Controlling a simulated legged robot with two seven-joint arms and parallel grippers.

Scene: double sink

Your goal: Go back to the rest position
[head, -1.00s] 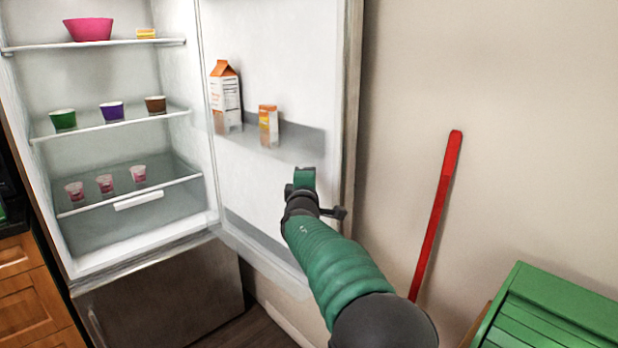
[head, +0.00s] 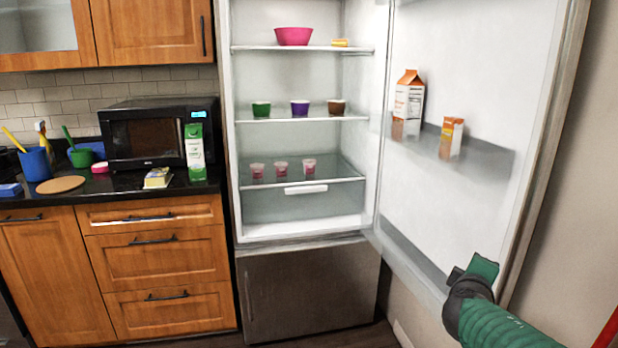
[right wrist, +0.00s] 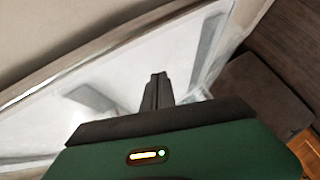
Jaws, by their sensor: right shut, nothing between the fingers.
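My right gripper shows in the right wrist view (right wrist: 157,88), its two dark fingers together with nothing between them. In the head view my green right arm comes in from the lower right, in front of the fridge door's lower part; the fingers are hidden there. The fridge door (head: 470,50) stands wide open to the right of the fridge (head: 305,220). I cannot tell whether the arm touches the door. My left gripper is in neither view.
The fridge shelves hold a pink bowl (head: 293,36) and several small cups. Cartons (head: 408,98) stand in the door rack. A microwave (head: 150,135) and a green-white carton (head: 195,152) are on the dark counter at left. A red stick (head: 608,330) shows at the right edge.

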